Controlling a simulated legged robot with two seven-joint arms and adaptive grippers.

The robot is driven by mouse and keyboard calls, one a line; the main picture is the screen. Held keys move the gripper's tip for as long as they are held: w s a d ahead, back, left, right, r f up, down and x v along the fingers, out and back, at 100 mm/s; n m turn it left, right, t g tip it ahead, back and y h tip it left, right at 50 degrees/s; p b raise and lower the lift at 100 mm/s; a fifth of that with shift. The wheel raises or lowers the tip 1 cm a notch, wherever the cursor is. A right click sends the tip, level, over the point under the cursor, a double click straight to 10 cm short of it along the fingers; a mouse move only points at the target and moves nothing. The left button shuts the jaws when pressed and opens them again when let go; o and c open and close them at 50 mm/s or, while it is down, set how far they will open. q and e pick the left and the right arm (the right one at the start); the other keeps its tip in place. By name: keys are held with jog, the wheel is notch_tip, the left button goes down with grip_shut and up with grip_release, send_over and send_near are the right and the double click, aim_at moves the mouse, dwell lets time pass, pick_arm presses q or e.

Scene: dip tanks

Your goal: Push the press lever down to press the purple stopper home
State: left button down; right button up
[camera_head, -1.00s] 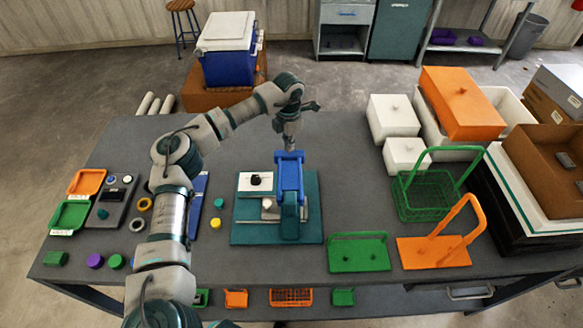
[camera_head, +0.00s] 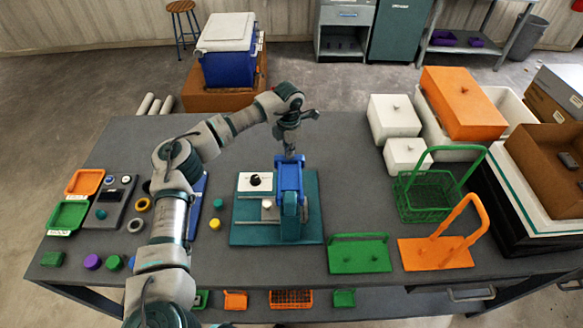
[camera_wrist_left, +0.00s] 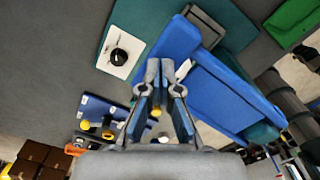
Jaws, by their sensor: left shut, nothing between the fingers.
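The press (camera_head: 292,205) has a blue lever (camera_head: 288,175) and stands on a teal base plate (camera_head: 245,236). The lever also shows in the left wrist view (camera_wrist_left: 225,95). My left gripper (camera_head: 291,156) is shut and empty, with its fingertips at the lever's far end; I cannot tell whether they touch it. Its fingers also show in the left wrist view (camera_wrist_left: 160,88), beside the blue lever. A round white part (camera_head: 267,204) sits beside the press column. A purple round piece (camera_head: 92,262) lies at the table's front left. No purple stopper is visible in the press. My right gripper is out of view.
A white plate with a black knob (camera_head: 255,180) is left of the lever. Green (camera_head: 360,254) and orange (camera_head: 436,253) holders and a green basket (camera_head: 426,196) stand to the right.

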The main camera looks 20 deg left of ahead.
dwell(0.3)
pick_arm(q)
jog(key=shift+f, duration=0.2)
jog(key=shift+s+d+f+b, duration=0.15)
jog(key=shift+f+b, duration=0.1)
jog(key=shift+f, duration=0.2)
jog(key=shift+s+a+f+b, duration=0.1)
jog(key=shift+f+b, duration=0.1)
jog(key=shift+f, duration=0.2)
jog(key=shift+r, duration=0.15)
notch_tip(320, 180, up, 6)
jog(key=p, duration=0.5)
jog(key=shift+r, duration=0.2)
notch_tip(320, 180, up, 6)
jog(key=p, duration=0.4)
jog(key=shift+r, duration=0.2)
